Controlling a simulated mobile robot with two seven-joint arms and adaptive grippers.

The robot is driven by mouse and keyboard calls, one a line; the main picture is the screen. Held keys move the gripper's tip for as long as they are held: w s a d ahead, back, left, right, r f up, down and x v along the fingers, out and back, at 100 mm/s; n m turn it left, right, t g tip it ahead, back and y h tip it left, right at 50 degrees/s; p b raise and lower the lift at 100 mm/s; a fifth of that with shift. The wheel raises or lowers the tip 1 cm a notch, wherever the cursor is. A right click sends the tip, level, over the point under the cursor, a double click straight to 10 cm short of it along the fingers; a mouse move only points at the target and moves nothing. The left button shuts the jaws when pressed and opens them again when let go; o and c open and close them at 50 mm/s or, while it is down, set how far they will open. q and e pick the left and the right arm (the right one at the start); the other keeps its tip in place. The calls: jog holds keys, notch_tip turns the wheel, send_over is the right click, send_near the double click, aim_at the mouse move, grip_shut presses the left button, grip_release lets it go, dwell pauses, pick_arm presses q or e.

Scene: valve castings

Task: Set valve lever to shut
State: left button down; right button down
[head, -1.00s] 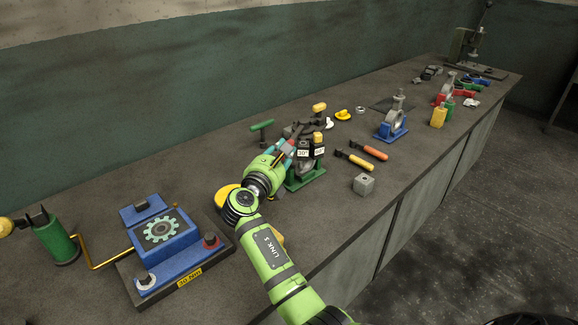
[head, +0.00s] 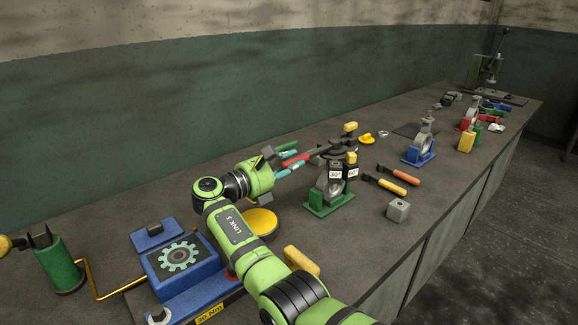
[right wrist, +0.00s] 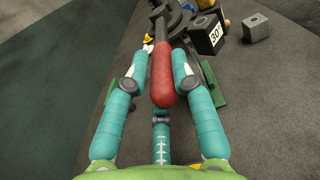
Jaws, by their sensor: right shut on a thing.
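The valve stands upright on a green base (head: 322,207), with a round grey body (head: 330,181) and small blocks marked 30° and 60° at its front. Its lever has a red handle (head: 320,156) pointing left from the valve's top in the head view. My right gripper (head: 297,163) is left of the valve, its teal fingers at the handle. In the right wrist view the red handle (right wrist: 163,72) lies between the two teal fingers (right wrist: 160,85), which are shut on it. The valve's lower part is mostly out of sight there. My left gripper is not in view.
A yellow disc (head: 260,222) and a blue gear fixture (head: 180,258) are near my right arm. A blue-based valve (head: 418,157) stands farther right.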

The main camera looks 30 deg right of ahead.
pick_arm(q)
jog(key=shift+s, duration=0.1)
pick_arm(e)
jog(key=shift+r, duration=0.15)
jog(key=c, duration=1.1)
grip_release()
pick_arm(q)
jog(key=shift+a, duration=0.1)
pick_arm(e)
jog(key=shift+d, duration=0.1)
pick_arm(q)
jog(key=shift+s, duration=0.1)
pick_arm(e)
jog(key=a, duration=0.4)
jog(key=s+a, duration=0.1)
jog(key=a, duration=0.3)
jog(key=s+a, duration=0.1)
jog(key=a, duration=0.2)
jog(key=shift+s+a, duration=0.25)
jog(key=shift+a, duration=0.15)
jog(key=shift+a, duration=0.1)
